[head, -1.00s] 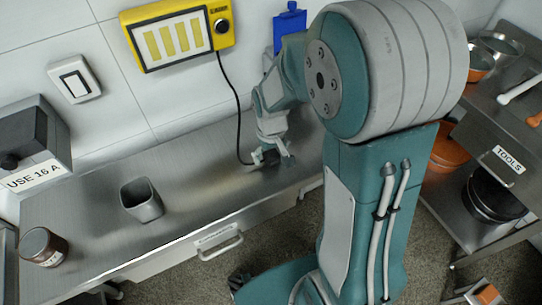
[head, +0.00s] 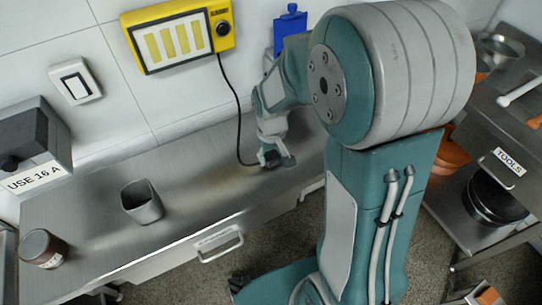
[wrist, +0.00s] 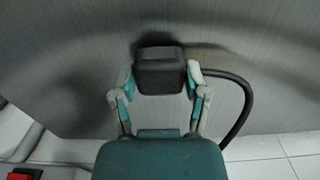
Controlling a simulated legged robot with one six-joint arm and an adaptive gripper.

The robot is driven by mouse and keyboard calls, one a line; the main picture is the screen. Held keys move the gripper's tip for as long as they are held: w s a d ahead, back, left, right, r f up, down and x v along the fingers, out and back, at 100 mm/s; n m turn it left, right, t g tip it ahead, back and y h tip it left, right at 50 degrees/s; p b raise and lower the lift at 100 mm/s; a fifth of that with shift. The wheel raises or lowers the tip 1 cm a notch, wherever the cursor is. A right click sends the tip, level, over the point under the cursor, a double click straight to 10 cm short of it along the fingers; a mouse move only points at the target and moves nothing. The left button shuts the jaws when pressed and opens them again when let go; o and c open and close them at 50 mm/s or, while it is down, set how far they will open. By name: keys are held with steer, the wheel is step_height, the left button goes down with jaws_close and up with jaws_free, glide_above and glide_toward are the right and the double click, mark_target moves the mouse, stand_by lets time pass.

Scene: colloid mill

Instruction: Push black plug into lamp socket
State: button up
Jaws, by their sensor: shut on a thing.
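The black plug (wrist: 160,68) sits between the fingertips of my gripper (wrist: 160,85) in the wrist view; the fingers press on its two sides, so the gripper is shut on it. In the head view the plug (head: 264,160) and my gripper (head: 272,158) are low, at the metal counter's surface; whether the plug touches the counter is hard to tell. A black cord (head: 238,110) runs from the plug up to the yellow lamp (head: 180,38) on the wall. The lamp has a round black fitting (head: 222,27) at its right end. Which fitting is the lamp socket is not clear.
A grey box labelled USE 16 A (head: 35,140) and a white-framed wall fitting (head: 75,82) are at left. A grey cup (head: 142,203) and a brown jar (head: 42,248) stand on the counter (head: 190,170). A blue clipboard (head: 290,25) hangs near my arm. Shelves with pans are at right.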

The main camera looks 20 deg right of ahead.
step_height(320, 180, up, 3)
steer(key=shift+f, duration=0.1)
steer(key=s+r, duration=0.9)
steer(key=s, duration=0.5)
steer(key=shift+r, duration=0.3)
